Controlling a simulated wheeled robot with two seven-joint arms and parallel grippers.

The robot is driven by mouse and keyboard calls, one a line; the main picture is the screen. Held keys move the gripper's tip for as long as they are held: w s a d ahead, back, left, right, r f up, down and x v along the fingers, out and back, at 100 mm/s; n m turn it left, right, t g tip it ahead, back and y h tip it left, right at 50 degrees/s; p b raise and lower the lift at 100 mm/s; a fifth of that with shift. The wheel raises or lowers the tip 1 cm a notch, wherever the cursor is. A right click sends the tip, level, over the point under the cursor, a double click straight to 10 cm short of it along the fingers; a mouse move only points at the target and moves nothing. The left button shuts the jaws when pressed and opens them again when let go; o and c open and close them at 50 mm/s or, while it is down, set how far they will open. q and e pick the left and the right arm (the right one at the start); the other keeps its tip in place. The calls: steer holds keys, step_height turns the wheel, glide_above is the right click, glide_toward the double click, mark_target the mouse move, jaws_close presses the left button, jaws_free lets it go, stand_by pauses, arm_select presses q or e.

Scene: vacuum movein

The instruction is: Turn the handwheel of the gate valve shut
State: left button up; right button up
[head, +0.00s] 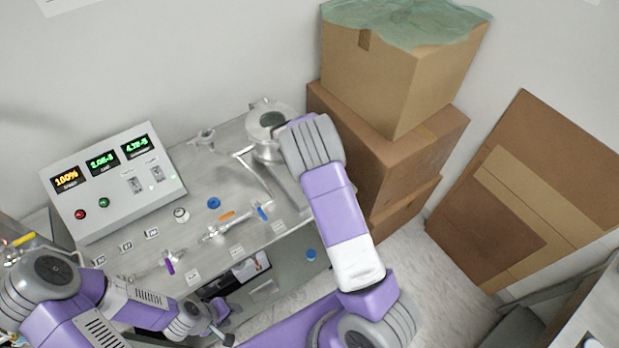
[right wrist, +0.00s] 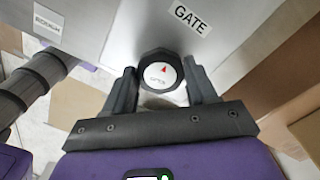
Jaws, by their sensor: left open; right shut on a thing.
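The gate valve's handwheel (right wrist: 160,72) shows in the right wrist view as a dark, faceted knob with a white face. A red pointer on the face points up, and the small word there seems to read OPEN. A GATE label (right wrist: 193,20) is on the grey panel beside it. My right gripper (right wrist: 161,82) is shut on the handwheel, one finger on each side. In the head view my right arm hides this gripper, and I cannot pick out the handwheel. My left gripper (head: 222,326) is open and empty, low in front of the bench.
The grey bench (head: 205,165) carries a control box (head: 115,180) with lit displays, a metal chamber (head: 268,128), valves and pipes. Stacked cardboard boxes (head: 385,150) stand close to the right of my right arm. Flat cardboard (head: 510,220) leans on the wall. Some floor (head: 430,275) is clear.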

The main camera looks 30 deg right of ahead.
steer(key=shift+m+p, duration=0.4)
steer(key=shift+m, duration=0.5)
steer(key=o, duration=1.1)
steer(key=shift+c, duration=0.2)
step_height(320, 180, up, 8)
steer(key=shift+f, duration=0.2)
